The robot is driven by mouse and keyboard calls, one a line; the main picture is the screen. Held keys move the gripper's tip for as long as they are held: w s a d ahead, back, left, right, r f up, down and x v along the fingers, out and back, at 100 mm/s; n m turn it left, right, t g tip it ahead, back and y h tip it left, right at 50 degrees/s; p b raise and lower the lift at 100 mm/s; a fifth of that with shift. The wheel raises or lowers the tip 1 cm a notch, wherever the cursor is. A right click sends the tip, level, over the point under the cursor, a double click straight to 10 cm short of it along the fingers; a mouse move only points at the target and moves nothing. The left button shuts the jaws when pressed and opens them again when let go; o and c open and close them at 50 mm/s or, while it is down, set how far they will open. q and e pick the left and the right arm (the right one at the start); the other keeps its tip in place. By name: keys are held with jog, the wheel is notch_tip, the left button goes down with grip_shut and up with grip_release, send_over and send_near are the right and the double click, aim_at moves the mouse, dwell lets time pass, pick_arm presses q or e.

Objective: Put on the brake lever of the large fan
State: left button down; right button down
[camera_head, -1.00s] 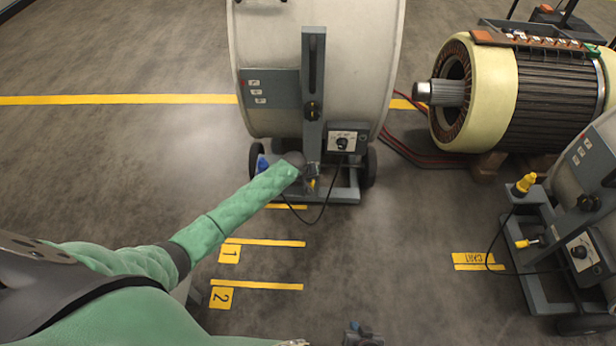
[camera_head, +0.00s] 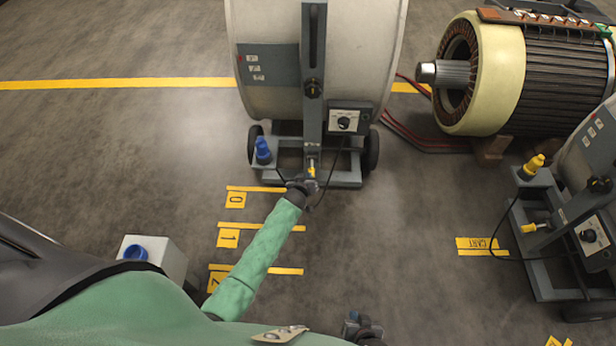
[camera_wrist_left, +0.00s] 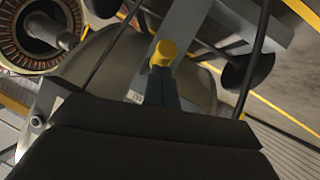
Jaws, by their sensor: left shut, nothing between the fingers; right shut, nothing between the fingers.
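The large fan (camera_head: 270,100) stands at the top centre on a grey wheeled frame. Its brake lever, with a yellow end (camera_head: 311,171), is low at the front of the frame. The yellow end also shows in the left wrist view (camera_wrist_left: 163,54). My left gripper (camera_head: 305,186) is shut and empty, just on the near side of the lever. In the wrist view its dark fingers are just below the yellow end; I cannot tell whether they touch. My right gripper (camera_head: 360,328) is shut and empty at the bottom edge, far from the fan.
A blue plug (camera_head: 262,152) sits on the frame's left side. A black cable hangs right of the lever. A smaller fan cart (camera_head: 590,215) stands at right, a large motor (camera_head: 490,75) behind. A grey box (camera_head: 170,258) is at lower left. Floor between is clear.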

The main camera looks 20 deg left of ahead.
pick_arm(q)
jog(key=shift+a+f, duration=0.1)
jog(key=shift+f, duration=0.75)
pick_arm(e)
jog(key=shift+w+f, duration=0.15)
pick_arm(q)
jog(key=shift+f+b, duration=0.15)
jog(key=shift+b, duration=0.15)
pick_arm(e)
jog(key=shift+f, duration=0.15)
